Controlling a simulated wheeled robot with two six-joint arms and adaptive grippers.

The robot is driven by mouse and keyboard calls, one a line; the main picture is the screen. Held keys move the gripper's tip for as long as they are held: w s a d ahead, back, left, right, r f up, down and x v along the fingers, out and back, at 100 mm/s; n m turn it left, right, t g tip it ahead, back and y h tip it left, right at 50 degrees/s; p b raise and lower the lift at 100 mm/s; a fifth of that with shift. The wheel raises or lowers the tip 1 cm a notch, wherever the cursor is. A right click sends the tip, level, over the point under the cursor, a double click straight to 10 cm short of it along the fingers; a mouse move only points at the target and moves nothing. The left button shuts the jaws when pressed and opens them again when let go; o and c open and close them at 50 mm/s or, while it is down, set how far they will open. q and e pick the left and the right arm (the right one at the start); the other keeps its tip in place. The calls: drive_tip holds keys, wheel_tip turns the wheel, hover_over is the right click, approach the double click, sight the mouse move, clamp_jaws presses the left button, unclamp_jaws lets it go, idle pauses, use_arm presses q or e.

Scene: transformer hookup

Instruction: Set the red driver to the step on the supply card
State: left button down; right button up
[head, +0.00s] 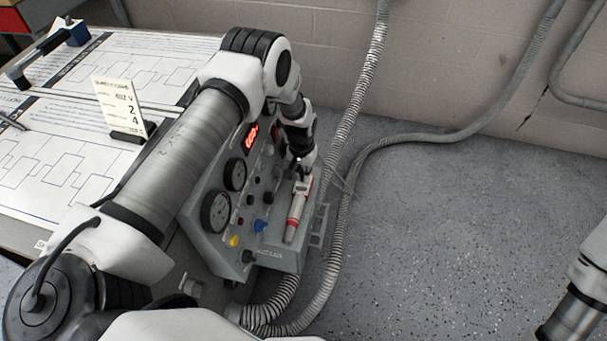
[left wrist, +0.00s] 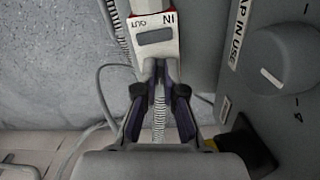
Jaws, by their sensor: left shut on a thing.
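The red driver (head: 296,212) is a slim white and red block standing along the right side of the grey control panel. In the left wrist view its white end (left wrist: 155,38) shows a grey window and the words IN and OUT, upside down. My left gripper (left wrist: 158,72) is shut on a narrow part at that end. In the head view the left gripper (head: 302,170) is small and partly hidden by my own arm. The supply card (head: 120,105) stands upright in a black holder on the bench, with a 2 and a 4 readable. My right gripper is out of view.
The grey panel (head: 215,255) carries gauges, a red display (head: 251,136) and coloured knobs. A grey knob (left wrist: 284,58) beside a TAP IN USE label is close right of the driver in the wrist view. Ribbed conduits (head: 345,150) run just right of the panel. Floor beyond is clear.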

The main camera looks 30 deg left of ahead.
use_arm(q)
drive_tip(key=shift+f+m, duration=0.15)
drive_tip(key=shift+m, duration=0.45)
drive_tip(key=shift+m+b, duration=0.35)
drive_tip(key=shift+m, duration=0.25)
drive_tip(key=c, duration=1.3)
unclamp_jaws()
drive_tip(key=shift+r, duration=0.2)
drive_tip(key=r, duration=1.2)
drive_tip(key=shift+a, duration=0.3)
